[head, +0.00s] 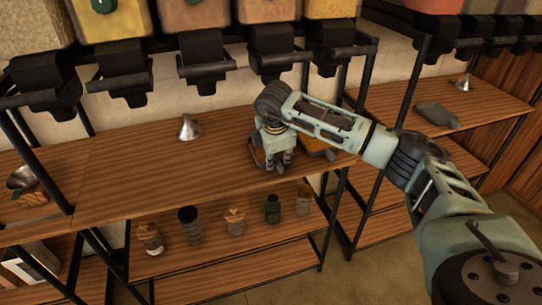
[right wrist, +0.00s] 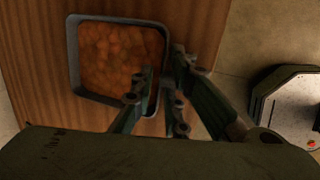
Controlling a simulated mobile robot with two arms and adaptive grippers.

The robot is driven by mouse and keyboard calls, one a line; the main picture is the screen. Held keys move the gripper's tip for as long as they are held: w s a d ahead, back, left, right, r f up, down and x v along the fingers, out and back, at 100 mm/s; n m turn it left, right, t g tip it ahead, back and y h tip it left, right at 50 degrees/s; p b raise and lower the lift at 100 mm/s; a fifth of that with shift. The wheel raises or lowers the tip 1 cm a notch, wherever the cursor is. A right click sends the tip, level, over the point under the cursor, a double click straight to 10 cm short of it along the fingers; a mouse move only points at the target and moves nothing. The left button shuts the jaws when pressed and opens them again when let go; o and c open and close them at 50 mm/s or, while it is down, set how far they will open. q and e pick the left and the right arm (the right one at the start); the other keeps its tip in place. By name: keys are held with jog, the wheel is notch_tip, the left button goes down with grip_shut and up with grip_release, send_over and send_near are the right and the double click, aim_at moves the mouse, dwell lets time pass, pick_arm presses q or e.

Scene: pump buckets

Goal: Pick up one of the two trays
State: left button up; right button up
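In the head view a dark-rimmed tray (head: 258,158) with orange-brown contents sits on the upper wooden shelf, partly hidden by my right gripper (head: 280,160). A second orange patch (head: 318,153), perhaps the other tray, shows behind my right arm. In the right wrist view a square tray (right wrist: 72,60) with a dark rim and orange lumpy contents lies at upper left. My right gripper (right wrist: 162,85) is at its right rim, fingers spread, one over the tray's inside and one beyond the rim. Contact cannot be told. My left gripper is not in view.
Dispensers (head: 122,72) hang above the shelf. A metal funnel (head: 188,130) stands on the shelf to the left, with free wood between. Several jars (head: 235,220) stand on the lower shelf. A grey scoop-like object (head: 437,115) lies on the right shelf.

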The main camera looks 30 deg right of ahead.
grip_shut()
jog(key=shift+s+r, duration=0.1)
dwell(0.3)
